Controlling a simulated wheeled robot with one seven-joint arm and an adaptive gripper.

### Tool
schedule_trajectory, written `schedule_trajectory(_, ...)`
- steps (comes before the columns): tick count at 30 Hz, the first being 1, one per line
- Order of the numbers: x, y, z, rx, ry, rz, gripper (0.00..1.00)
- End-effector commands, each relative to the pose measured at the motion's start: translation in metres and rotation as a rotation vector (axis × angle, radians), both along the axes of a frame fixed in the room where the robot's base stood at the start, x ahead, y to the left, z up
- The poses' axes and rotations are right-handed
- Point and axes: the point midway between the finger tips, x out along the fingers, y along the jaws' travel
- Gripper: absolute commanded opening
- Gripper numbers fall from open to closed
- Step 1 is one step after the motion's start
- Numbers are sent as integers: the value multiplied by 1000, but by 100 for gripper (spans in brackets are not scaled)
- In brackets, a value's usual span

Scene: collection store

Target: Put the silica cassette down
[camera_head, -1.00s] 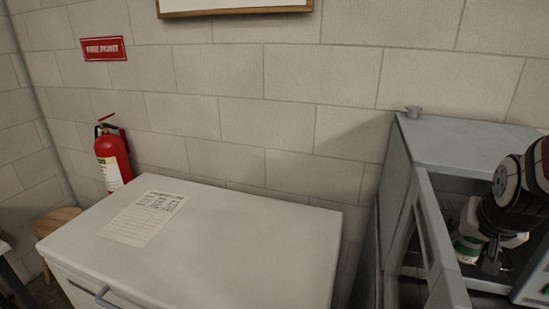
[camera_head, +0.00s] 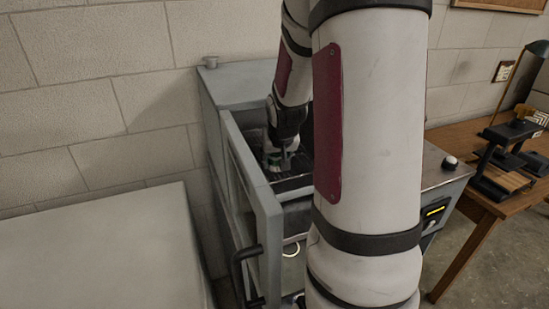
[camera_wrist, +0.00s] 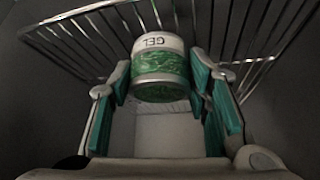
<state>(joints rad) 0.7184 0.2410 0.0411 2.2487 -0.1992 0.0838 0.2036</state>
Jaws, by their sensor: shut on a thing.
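The silica cassette (camera_wrist: 160,72) is a short cylinder with green contents and a white band reading "GEL", in the wrist view. My gripper (camera_wrist: 160,88) is shut on it, with one teal-padded finger on each side. In the head view my gripper (camera_head: 282,158) is inside the open grey cabinet (camera_head: 262,207), low over a dark wire shelf; the cassette shows there only as a small pale-green patch. The wire shelf (camera_wrist: 88,33) also shows in the wrist view, around the cassette's far end. I cannot tell whether the cassette touches the wires.
The cabinet's door (camera_head: 250,190) stands open on the left, with a black handle. A white chest top (camera_head: 100,250) lies left of it. A wooden desk (camera_head: 470,207) with a lamp and a dark instrument stands at right. My arm hides the cabinet's middle.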

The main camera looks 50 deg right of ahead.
Motion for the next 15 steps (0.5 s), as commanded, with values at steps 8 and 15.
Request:
schedule_trajectory(8, 0, 0, 0, -1, -1, 0, 15)
schedule_trajectory(15, 0, 0, -2, -1, -1, 0, 64)
